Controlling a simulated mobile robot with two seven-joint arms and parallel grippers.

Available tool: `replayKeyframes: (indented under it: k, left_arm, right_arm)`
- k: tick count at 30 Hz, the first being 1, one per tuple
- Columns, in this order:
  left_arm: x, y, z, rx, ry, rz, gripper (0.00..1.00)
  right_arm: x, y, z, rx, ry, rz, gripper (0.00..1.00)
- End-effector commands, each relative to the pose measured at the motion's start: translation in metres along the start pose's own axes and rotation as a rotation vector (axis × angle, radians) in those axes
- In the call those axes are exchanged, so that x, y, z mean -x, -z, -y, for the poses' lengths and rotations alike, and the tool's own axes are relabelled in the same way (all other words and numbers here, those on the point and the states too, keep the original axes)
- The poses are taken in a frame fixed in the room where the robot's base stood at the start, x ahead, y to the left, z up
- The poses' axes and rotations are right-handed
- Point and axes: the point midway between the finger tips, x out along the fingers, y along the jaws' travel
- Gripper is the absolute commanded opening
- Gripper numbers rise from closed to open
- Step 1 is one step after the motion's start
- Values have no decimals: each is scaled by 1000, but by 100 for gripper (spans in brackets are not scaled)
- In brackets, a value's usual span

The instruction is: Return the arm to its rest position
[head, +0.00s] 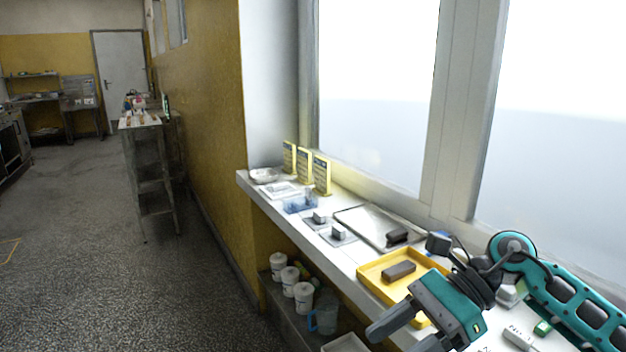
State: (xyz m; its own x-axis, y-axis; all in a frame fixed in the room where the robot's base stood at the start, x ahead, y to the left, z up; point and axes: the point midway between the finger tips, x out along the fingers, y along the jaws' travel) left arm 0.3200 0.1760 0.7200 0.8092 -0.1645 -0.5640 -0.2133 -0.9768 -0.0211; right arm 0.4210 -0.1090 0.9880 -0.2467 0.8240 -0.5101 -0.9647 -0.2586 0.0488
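My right arm (570,290), teal and grey, comes in from the right over the white counter. Its gripper (394,341) hangs at the counter's front edge, in front of the yellow tray (372,277). The two grey fingers are apart and nothing shows between them; the lower fingertip is near the bottom edge of the picture. A dark brown bar (399,271) lies in the yellow tray, clear of the gripper. My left gripper is not in view.
Along the counter stand a metal tray (362,220) with another dark block (397,236), a blue container (299,204) and several yellow cards (321,175). White tubs (303,297) and a jug (325,318) sit on a lower shelf. The floor (120,270) at left is open.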

Motion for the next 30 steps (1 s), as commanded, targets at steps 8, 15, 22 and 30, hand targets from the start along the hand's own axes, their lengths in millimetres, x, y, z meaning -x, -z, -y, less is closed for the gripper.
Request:
replayKeyframes:
  k: [8,15,22,30]
  left_arm:
    - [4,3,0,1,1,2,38]
    - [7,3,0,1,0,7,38]
    - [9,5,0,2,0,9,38]
    - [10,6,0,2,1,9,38]
  right_arm:
    - [-44,-53,12,-647,69,799,56]
    - [-26,2,35,-1431,73,1475,56]
    - [-44,138,-3,-2245,51,2092,56]
    - [-92,233,-89,1847,-34,-1669,56]
